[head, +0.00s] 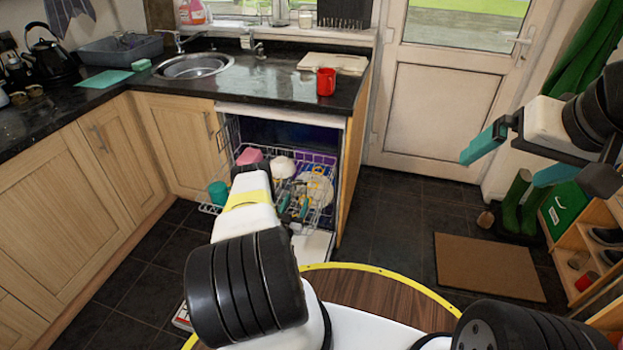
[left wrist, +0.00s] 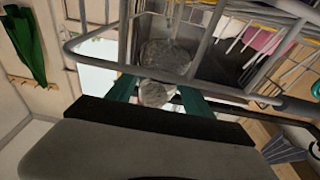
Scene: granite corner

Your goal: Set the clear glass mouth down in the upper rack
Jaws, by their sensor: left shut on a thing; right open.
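My left gripper (left wrist: 157,92) is shut on the clear glass (left wrist: 165,58), seen in the left wrist view. The glass is tilted in that picture, and grey wires of a rack (left wrist: 225,88) are close around it. I cannot tell whether it touches them, or which way its mouth faces. In the head view my left arm reaches to the open dishwasher (head: 283,113) and hides the glass and most of the gripper. Pink and white dishes and plates (head: 318,188) stand in the racks. My right gripper (head: 518,160) is open and empty, high at the right.
A black worktop (head: 285,85) with a sink (head: 195,66) and a red mug (head: 326,81) runs above the dishwasher. A teal cup-like thing (head: 218,193) shows left of my left arm. Green boots (head: 517,205) and a brown mat (head: 488,267) are at the right.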

